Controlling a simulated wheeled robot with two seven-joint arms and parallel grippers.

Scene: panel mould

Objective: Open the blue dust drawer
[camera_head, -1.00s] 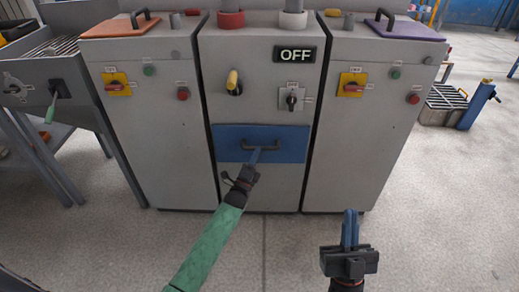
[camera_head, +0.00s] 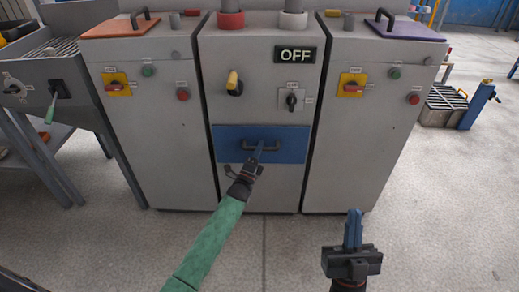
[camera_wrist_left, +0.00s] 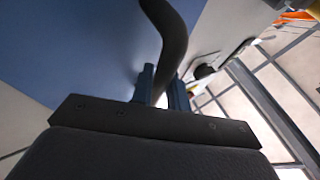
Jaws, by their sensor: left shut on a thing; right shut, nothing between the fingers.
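The blue dust drawer (camera_head: 294,143) is in the lower front of the middle grey cabinet and looks flush with it. Its dark bar handle (camera_head: 246,145) runs across the middle of its front. My left gripper (camera_head: 259,150) is at the handle with its blue fingers shut on it. In the left wrist view the dark curved handle (camera_wrist_left: 172,35) passes between the fingers (camera_wrist_left: 165,88), with the blue drawer face (camera_wrist_left: 80,45) behind. My right gripper (camera_head: 353,230) is shut and empty, low in front of the right cabinet and apart from it.
Grey cabinets stand close on both sides. The floor (camera_head: 420,220) in front is clear.

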